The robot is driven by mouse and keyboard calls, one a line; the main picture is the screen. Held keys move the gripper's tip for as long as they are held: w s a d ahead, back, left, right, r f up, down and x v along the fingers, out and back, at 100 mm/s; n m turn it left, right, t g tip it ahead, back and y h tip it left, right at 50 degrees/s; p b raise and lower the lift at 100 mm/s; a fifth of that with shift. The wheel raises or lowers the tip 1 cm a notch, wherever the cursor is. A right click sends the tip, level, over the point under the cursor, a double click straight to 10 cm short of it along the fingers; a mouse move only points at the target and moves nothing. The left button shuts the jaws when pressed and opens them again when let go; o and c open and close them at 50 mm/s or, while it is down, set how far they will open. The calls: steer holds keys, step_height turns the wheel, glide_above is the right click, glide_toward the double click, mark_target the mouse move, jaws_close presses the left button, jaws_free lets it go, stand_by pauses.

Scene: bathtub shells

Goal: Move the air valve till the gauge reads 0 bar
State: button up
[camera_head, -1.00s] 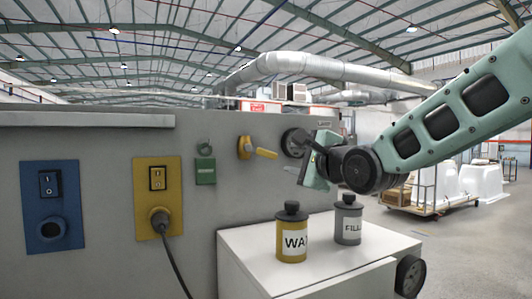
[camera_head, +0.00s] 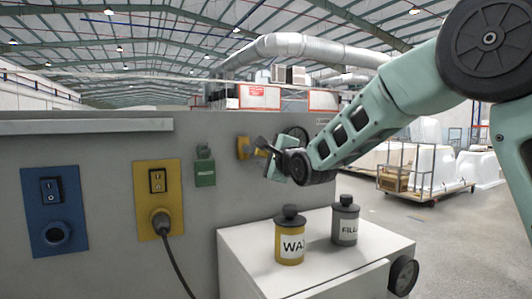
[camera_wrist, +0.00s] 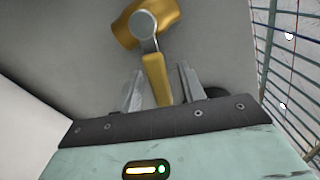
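The yellow air valve (camera_head: 243,148) is on the grey panel, and its body and lever (camera_wrist: 154,74) show close up in the wrist view. The lever points right in the head view, its end hidden by my gripper (camera_head: 262,148). In the wrist view my gripper (camera_wrist: 161,70) has one finger on each side of the lever, with a gap visible between lever and fingers. It looks open around the lever. The dark round gauge (camera_head: 296,132) is partly hidden behind my gripper, and its reading cannot be made out.
A green padlock-like fitting (camera_head: 204,170), a yellow socket plate (camera_head: 145,190) with a plugged-in cable and a blue switch plate (camera_head: 33,205) are left of the valve. A WAX can (camera_head: 289,241) and a FILL-labelled can (camera_head: 345,222) stand on a white cabinet (camera_head: 240,246) below.

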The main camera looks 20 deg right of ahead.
jaws_close()
